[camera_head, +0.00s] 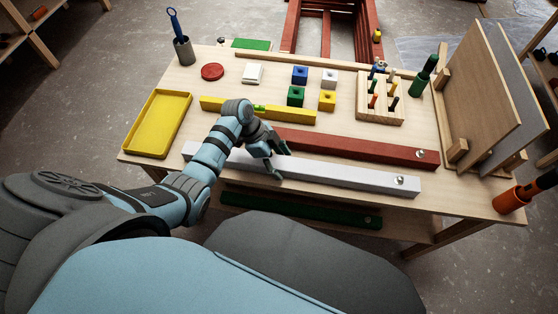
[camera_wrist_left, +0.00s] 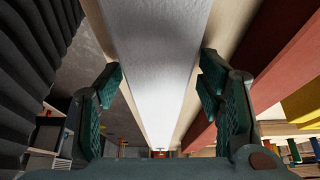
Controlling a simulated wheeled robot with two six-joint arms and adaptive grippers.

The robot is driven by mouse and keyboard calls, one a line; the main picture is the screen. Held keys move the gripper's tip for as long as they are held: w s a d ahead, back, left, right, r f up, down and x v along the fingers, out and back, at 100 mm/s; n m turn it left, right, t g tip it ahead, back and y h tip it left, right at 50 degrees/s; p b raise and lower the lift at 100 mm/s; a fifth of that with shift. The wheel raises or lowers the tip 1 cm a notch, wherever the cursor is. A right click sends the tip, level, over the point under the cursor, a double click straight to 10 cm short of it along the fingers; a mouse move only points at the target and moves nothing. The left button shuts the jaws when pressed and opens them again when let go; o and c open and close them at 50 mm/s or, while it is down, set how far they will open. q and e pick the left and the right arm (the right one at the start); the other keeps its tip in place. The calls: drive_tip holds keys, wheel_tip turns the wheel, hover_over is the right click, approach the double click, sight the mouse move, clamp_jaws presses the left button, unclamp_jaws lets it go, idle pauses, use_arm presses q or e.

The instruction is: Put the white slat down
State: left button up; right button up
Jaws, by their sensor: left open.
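The white slat (camera_head: 340,174) is a long white batten with a round metal fitting near its right end. It lies lengthwise along the front of the wooden table (camera_head: 455,200) and seems to rest on it. My left gripper (camera_head: 280,163) is at the slat's middle part, reaching over from the left. In the left wrist view, its green finger pads stand open on both sides of the slat (camera_wrist_left: 158,60), with a gap on each side. The arm covers part of the slat in the head view. My right gripper is not in view.
A red slat (camera_head: 360,147) lies just behind the white one, and a yellow slat (camera_head: 290,115) lies farther back. A green slat (camera_head: 300,209) is below the tabletop's front. A yellow tray (camera_head: 158,122) is at left, coloured blocks (camera_head: 296,96) and a peg rack (camera_head: 380,116) behind.

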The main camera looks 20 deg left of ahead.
use_arm(q)
drive_tip(key=shift+o, duration=0.5)
drive_tip(key=w+p+v, duration=0.1)
drive_tip(key=p+v, duration=0.1)
drive_tip(key=v, duration=1)
drive_tip(key=shift+s+d+r, duration=0.25)
drive_tip(key=shift+d, duration=0.1)
wheel_tip(320, 180, up, 3)
drive_tip(key=m+g+y+p, duration=0.15)
drive_tip(key=m+y, duration=0.35)
drive_tip(key=m, duration=3.1)
hover_over(299, 165)
wheel_tip(299, 165, down, 14)
drive_tip(key=shift+f+b, duration=0.1)
drive_tip(key=shift+b, duration=1)
clamp_jaws()
